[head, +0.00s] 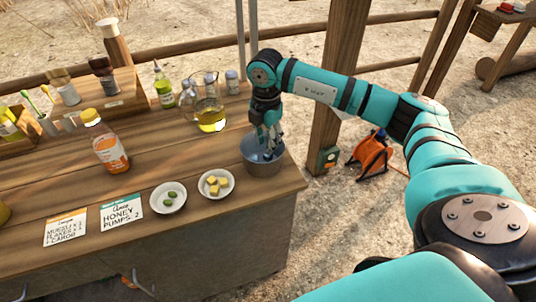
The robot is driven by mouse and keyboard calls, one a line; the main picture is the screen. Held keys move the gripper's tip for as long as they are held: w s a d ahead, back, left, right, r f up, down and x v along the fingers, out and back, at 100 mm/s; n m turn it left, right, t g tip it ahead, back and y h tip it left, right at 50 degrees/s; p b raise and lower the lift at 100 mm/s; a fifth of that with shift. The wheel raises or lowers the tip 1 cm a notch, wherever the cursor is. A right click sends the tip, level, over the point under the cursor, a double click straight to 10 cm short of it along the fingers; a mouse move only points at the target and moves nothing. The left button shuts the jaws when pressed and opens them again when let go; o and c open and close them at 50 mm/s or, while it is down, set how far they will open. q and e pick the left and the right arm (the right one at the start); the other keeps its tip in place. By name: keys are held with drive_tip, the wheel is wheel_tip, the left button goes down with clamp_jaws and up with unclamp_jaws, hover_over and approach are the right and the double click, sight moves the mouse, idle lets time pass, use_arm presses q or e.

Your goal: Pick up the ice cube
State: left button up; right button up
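My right gripper (268,143) points down into a grey metal bucket (264,168) near the right end of the wooden counter. Its fingertips are at or below the bucket's rim, so I cannot tell whether they are open or shut or hold anything. No ice cube can be made out; the inside of the bucket is mostly hidden by the gripper. My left gripper is out of view.
Left of the bucket are a white dish with yellow cubes (214,192) and a white dish with green pieces (167,206). A glass jug (212,122) stands behind. An orange-labelled bottle (110,153) and two cards (122,212) are farther left.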

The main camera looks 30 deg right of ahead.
drive_tip(key=shift+d+f, duration=0.1)
drive_tip(key=shift+f, duration=0.3)
wheel_tip(320, 180, down, 4)
drive_tip(key=shift+d+r+p, duration=0.15)
drive_tip(key=shift+r+p, duration=0.05)
drive_tip(key=shift+p, duration=0.45)
drive_tip(key=shift+s+f, duration=0.3)
drive_tip(key=shift+f, duration=0.1)
drive_tip(key=shift+w+f, duration=0.15)
drive_tip(key=shift+w, duration=0.1)
drive_tip(key=shift+c, duration=2)
wheel_tip(320, 180, up, 9)
drive_tip(key=shift+w+r+b, duration=0.1)
drive_tip(key=shift+b, duration=0.65)
drive_tip(key=shift+r, duration=0.6)
